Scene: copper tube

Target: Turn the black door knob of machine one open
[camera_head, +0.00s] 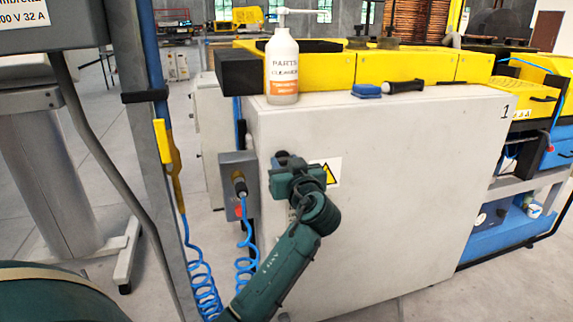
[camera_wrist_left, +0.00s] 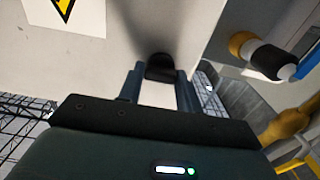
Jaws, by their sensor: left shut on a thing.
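Machine one is the white cabinet (camera_head: 410,190) with a "1" at its upper right corner and a yellow warning triangle on its front. My left gripper (camera_head: 284,163) is at the cabinet's upper left front and hides most of the knob in the head view. In the left wrist view, the black door knob (camera_wrist_left: 160,67) sits between the two fingertips of my left gripper (camera_wrist_left: 160,78), which is shut on it. The door face lies flat around the knob, with no visible gap. My right gripper is not in view.
Floor is clear in front.

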